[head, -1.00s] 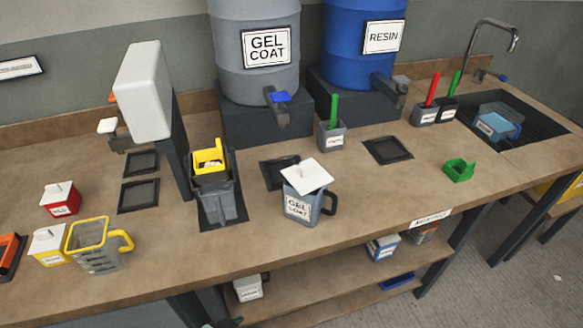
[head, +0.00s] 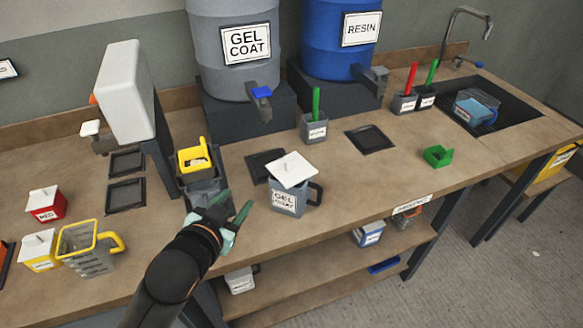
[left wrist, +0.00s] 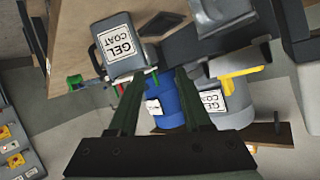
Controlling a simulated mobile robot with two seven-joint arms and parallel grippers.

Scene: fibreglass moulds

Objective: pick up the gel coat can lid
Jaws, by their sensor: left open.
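The gel coat can (head: 289,196) is a grey can with a handle on its right and a GEL COAT label, standing near the bench's front edge. Its white lid (head: 292,169) lies on top, with a small knob in its middle. My left gripper (head: 230,209) is open and empty, in front and to the left of the can, apart from it. In the left wrist view the can (left wrist: 123,47) shows beyond the open fingers (left wrist: 155,72); the lid is seen there at most as a thin pale edge. My right gripper is not in view.
The bench between can and tray is clear.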

